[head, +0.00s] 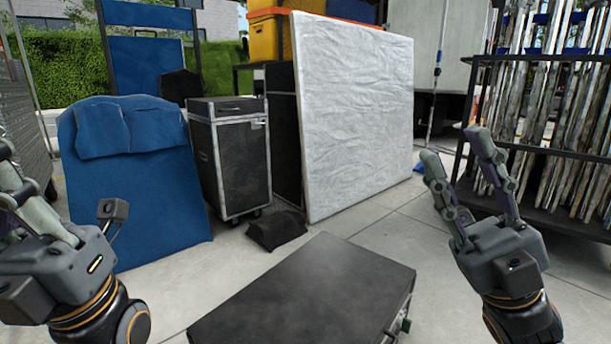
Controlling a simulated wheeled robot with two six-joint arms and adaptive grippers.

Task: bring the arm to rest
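My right gripper (455,160) is raised at the right of the head view, fingers pointing up and apart. It is open with nothing between the fingers. My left gripper (8,170) is at the left edge, and its fingers are partly cut off by the frame. I cannot tell whether it is open or shut. No object shows in its visible part.
A black case (310,295) lies low in front, between my arms. Behind stand a blue padded panel (150,205), a black wheeled case (232,160) and a large white wrapped panel (355,110). A black rack (565,160) stands at right. A dark bag (275,231) lies on the pavement.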

